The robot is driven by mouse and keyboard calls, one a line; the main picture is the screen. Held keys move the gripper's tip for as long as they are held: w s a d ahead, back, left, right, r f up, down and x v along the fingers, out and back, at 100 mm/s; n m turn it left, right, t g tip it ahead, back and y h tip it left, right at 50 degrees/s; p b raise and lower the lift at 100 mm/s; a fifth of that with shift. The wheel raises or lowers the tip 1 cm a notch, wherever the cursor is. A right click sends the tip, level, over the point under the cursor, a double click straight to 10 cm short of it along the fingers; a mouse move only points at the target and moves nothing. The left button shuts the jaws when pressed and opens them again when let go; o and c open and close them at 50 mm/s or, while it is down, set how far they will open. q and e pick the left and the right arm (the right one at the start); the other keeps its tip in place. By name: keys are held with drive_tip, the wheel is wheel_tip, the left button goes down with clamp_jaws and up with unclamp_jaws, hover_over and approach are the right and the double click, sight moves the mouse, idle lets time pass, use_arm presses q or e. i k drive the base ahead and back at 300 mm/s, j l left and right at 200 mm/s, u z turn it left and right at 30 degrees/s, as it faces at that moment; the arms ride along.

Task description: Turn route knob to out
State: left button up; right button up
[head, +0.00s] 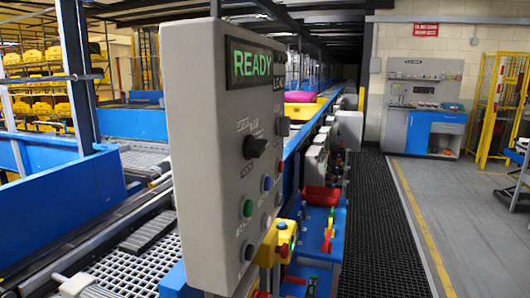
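A grey control panel (206,100) stands upright close in front, seen at an angle. A black rotary knob (255,146) sits on its face below the green READY display (251,64). Small labels surround the knob, but they are too small to read surely, so I cannot tell which position it points to. A second dark knob (283,126) sits near the panel's right edge. Below are a green button (247,208), a blue button (266,184) and another green button (248,252). Neither gripper can be made out in the head view.
A yellow box with a red button (282,249) juts out beside the panel's lower right. A blue bench with red bins (321,196) lies behind it. Conveyor rollers and grating (130,268) run at left. A dark mat (378,230) and open floor lie right.

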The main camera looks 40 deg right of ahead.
sight(253, 148)
drive_tip(key=l+z, duration=0.1)
drive_tip(key=z, duration=0.6)
drive_tip(key=l+z, duration=0.15)
drive_tip(key=z, duration=0.2)
drive_tip(key=l+u, duration=0.15)
drive_tip(key=l, duration=0.55)
